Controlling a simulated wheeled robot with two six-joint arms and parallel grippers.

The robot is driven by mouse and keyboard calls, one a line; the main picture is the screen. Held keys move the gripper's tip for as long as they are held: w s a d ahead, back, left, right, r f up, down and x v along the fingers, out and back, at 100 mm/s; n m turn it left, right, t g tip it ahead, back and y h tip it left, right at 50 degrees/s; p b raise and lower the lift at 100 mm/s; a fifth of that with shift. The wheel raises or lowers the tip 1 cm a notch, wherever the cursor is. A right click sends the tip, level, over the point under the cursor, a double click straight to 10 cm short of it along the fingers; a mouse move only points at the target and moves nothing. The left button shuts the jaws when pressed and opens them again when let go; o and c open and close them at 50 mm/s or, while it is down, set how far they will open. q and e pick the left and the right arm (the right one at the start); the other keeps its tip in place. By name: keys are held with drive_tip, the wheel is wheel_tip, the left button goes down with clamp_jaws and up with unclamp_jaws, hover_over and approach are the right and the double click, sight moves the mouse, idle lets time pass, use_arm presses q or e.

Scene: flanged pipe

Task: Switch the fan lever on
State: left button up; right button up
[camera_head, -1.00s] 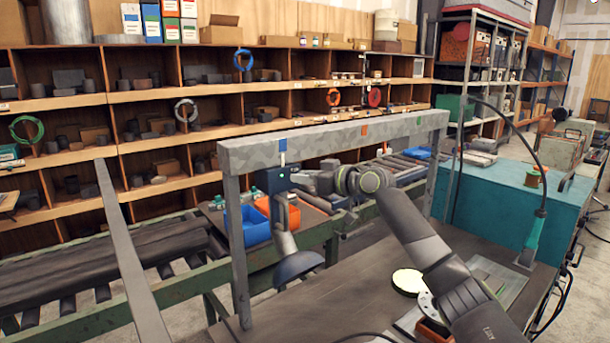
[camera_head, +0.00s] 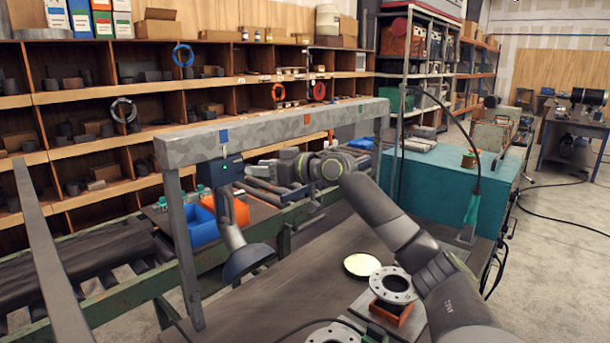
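A dark blue switch box (camera_head: 219,171) with a small green mark hangs under the left part of the grey overhead beam (camera_head: 265,130). I cannot make out a separate lever on it. A grey hood on a bent duct (camera_head: 247,260) hangs below the box. My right gripper (camera_head: 256,174) is just right of the box, at about its height, pointing left. It is small and partly merges with the background, so I cannot tell whether its fingers are open or touch the box. My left gripper is not in view.
A workbench below holds a pale round disc (camera_head: 362,265), a metal flange (camera_head: 393,285) over an orange tray (camera_head: 391,311), and a second flange (camera_head: 334,334) at the bottom edge. A blue bin (camera_head: 202,226) stands behind the beam's left post (camera_head: 184,250). A teal cabinet (camera_head: 440,180) is at right.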

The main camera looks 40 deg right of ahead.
drive_tip(key=b+v, duration=1.3)
drive_tip(key=shift+b, duration=0.4)
drive_tip(key=shift+s, duration=0.1)
idle(0.5)
